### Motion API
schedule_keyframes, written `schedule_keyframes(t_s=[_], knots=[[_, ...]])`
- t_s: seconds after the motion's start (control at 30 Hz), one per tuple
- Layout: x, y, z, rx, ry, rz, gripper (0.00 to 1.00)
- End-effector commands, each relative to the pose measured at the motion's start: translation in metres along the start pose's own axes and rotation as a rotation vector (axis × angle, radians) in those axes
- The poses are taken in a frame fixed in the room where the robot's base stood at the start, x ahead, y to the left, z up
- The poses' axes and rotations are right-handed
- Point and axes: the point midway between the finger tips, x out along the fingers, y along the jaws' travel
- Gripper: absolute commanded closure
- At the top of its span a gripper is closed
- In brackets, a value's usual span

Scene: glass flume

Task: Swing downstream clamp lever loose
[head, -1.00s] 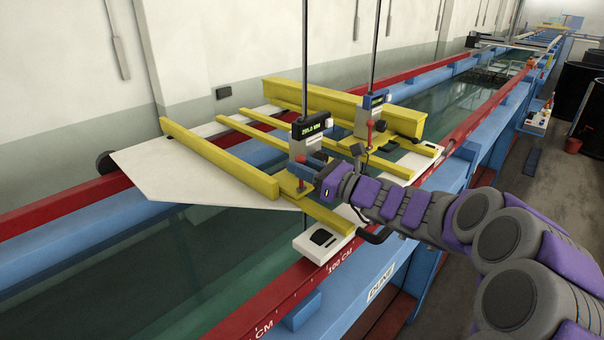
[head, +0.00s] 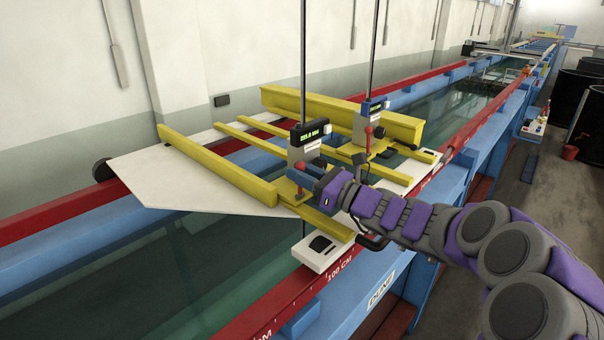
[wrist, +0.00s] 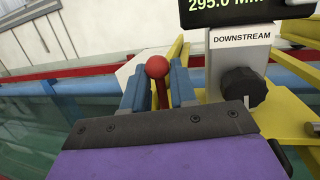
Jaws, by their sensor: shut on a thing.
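The downstream clamp lever shows in the wrist view as a red ball knob (wrist: 157,67) on a red stem, roughly upright. My gripper (wrist: 159,88) is shut on it, with a blue finger on each side of the stem and the ball standing above them. Just right is the pale gauge body (wrist: 238,52) labelled DOWNSTREAM, with a black knob (wrist: 244,88) and a display reading 295.0. In the head view, my gripper (head: 303,174) is at the nearer gauge (head: 310,140); the grip itself is too small there to make out.
A second gauge (head: 369,118) with its own red-knobbed lever (head: 369,131) stands just behind. Yellow beams (head: 222,167) and a white plate (head: 170,185) span the flume's red rails (head: 290,300). Thin vertical rods rise from both gauges. Water lies below.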

Motion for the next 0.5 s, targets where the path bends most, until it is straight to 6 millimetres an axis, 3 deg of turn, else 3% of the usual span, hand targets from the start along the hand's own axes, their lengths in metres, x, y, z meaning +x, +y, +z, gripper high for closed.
schedule_keyframes(t_s=[0.37,0.4,0.5], knots=[[-0.0004,-0.0008,0.0027,-0.001,-0.005,-0.003,1.0],[-0.0004,-0.0008,0.0028,-0.001,-0.005,-0.002,0.72],[-0.0003,-0.0005,0.0024,-0.001,-0.004,-0.002,0.63]])
